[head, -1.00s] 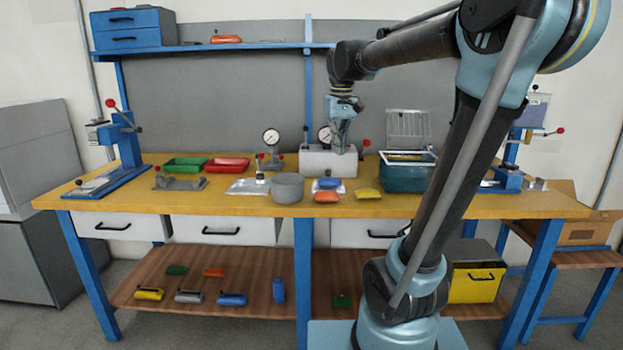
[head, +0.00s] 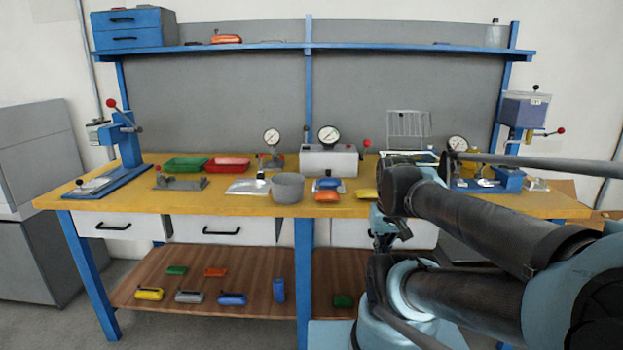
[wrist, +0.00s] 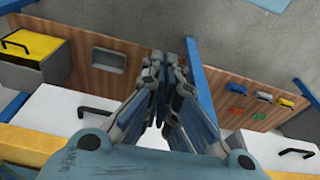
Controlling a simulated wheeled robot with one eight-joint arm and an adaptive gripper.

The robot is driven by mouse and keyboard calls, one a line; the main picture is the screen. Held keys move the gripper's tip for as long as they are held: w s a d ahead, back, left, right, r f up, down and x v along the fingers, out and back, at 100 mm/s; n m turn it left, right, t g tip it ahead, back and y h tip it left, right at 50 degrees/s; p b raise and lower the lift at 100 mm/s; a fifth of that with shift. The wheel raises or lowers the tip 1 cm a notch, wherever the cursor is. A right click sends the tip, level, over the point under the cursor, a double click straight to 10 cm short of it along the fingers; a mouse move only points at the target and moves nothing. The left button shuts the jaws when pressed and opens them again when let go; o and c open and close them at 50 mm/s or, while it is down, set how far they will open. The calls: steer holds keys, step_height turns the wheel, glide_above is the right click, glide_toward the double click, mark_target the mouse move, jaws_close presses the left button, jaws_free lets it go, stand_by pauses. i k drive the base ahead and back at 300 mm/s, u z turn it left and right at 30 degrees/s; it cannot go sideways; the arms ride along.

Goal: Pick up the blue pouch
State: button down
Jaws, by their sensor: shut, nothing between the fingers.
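Several blue pouch-like items show in the head view, and I cannot tell which one is meant. One blue pouch (head: 327,183) lies on the bench top behind an orange pouch (head: 327,196). Another blue pouch (head: 232,299) lies on the lower shelf, and a blue item (head: 278,290) stands upright to its right. A blue pouch (wrist: 234,87) also shows in the wrist view, right of my gripper. My gripper (wrist: 172,58) is shut and empty. In the head view my gripper (head: 383,243) hangs at the bench's front, right of the shelf items, partly hidden by my arm.
The lower shelf (head: 210,265) also carries a yellow pouch (head: 149,293), a grey pouch (head: 188,296) and smaller green and orange ones. A blue bench leg (head: 303,270) stands between my gripper and them. White drawers (head: 222,229) sit above the shelf.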

mark_target(327, 182)
steer(key=u, duration=0.65)
steer(key=k, duration=0.9)
steer(key=z, duration=0.65)
steer(key=i, duration=1)
